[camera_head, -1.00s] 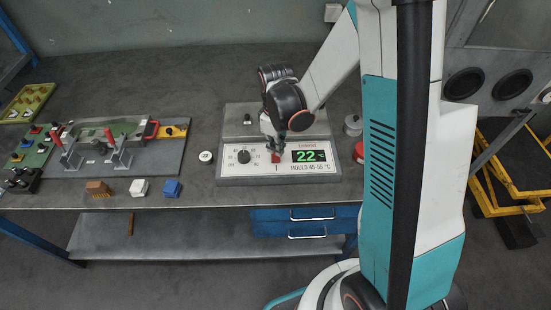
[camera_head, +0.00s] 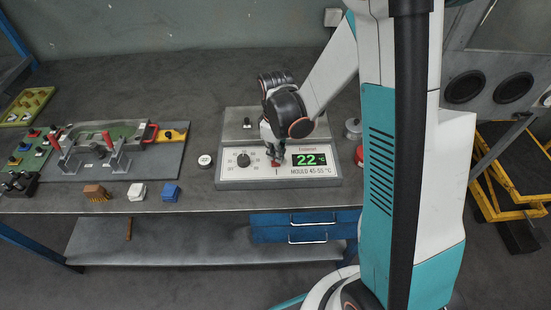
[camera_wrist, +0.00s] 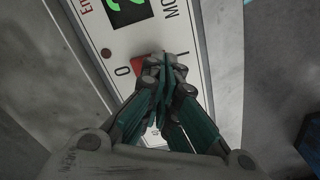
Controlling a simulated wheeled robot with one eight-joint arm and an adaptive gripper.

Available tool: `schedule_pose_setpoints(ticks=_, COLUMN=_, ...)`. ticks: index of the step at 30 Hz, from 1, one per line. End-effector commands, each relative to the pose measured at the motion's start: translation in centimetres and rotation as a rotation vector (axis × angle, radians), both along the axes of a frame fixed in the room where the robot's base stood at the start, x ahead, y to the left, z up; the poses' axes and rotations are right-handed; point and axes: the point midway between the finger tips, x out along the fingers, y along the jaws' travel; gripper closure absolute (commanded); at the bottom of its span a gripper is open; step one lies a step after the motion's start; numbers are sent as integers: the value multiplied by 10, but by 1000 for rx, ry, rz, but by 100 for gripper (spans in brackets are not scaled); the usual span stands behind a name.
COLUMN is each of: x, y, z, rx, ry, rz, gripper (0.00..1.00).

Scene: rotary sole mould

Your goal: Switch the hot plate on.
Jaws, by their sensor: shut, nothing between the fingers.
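The hot plate (camera_head: 232,177) stands on the bench, with a dial (camera_head: 243,160) on its front panel and a green display (camera_head: 309,160) reading 22 °C. A red rocker switch (camera_head: 275,163) sits between dial and display. It also shows in the wrist view (camera_wrist: 138,66), between the marks O and I, partly hidden by my fingertips. My gripper (camera_head: 274,155) is shut and empty, pointing down at the switch, its tips over the side toward the I mark. I cannot tell whether they touch it or which way the rocker is tipped.
A round white-topped object (camera_head: 205,161) stands left of the hot plate. Brown (camera_head: 96,192), white (camera_head: 137,191) and blue (camera_head: 171,191) blocks lie near the bench's front edge. A fixture with red-handled clamps (camera_head: 117,150) is further left. A red button (camera_head: 360,154) is at the right.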

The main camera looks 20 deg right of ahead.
Motion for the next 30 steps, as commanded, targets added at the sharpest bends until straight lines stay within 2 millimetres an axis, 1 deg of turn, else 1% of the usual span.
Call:
schedule_pose_setpoints(ticks=17, x=0, y=0, z=0, rx=0, ry=0, rz=0, gripper=100)
schedule_pose_setpoints(ticks=30, x=0, y=0, z=-6, rx=0, ry=0, rz=0, gripper=100)
